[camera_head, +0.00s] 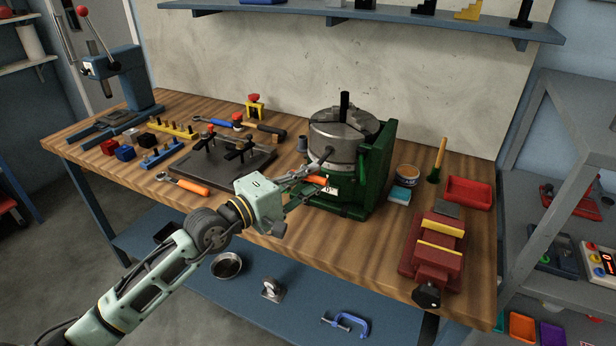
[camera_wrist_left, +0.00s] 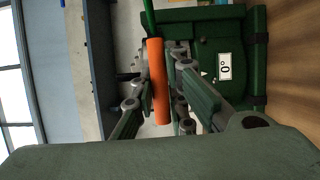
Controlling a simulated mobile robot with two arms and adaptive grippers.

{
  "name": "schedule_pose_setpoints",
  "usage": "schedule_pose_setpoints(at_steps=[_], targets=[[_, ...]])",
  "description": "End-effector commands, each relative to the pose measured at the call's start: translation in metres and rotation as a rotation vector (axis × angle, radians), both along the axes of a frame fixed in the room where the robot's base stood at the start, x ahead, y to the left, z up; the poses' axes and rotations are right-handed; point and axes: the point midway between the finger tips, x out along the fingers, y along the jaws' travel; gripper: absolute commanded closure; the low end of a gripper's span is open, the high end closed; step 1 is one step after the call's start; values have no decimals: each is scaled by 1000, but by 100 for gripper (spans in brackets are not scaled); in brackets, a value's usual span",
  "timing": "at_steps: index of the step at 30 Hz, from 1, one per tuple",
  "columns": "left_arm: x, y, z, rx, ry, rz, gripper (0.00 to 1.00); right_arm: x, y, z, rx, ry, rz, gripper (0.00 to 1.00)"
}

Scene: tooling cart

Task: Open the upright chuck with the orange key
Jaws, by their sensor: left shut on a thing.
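The chuck (camera_head: 335,140) is a grey metal cylinder, facing up in a green stand (camera_head: 378,165), with a black bar (camera_head: 344,103) upright at its top. My left gripper (camera_head: 312,180) is in front of the stand, just below the chuck's near side. It is shut on the orange handle of the key (camera_head: 317,181). The handle (camera_wrist_left: 159,85) lies between the fingers in the left wrist view. A dark rod (camera_head: 327,154) shows at the chuck's near side; I cannot tell whether it is the key's shank seated in the chuck. My right gripper is not in view.
A white "0°" label (camera_wrist_left: 224,66) is on the stand. A dark fixture plate (camera_head: 225,168) and an orange-handled wrench (camera_head: 185,185) lie left. A red vise (camera_head: 432,260), a red tray (camera_head: 470,192) and a round tin (camera_head: 407,172) are right. A shelf (camera_head: 370,14) hangs above.

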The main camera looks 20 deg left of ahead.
Motion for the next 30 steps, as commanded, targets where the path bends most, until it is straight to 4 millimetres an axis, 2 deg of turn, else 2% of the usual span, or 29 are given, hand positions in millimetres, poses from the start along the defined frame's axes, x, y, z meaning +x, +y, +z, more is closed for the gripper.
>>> schedule_pose_setpoints(at_steps=[5, 8, 12, 14, 30], targets=[[0, -1, -7, -162, 4, 0, 100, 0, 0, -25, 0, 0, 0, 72], [0, -1, -10, -381, 13, 1, 100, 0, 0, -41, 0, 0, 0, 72], [0, -1, -4, -737, 31, 1, 100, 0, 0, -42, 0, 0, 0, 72], [0, 0, -1, -843, 34, 2, 100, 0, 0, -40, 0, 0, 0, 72], [-12, -1, 0, -810, 34, 0, 100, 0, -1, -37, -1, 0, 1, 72]])
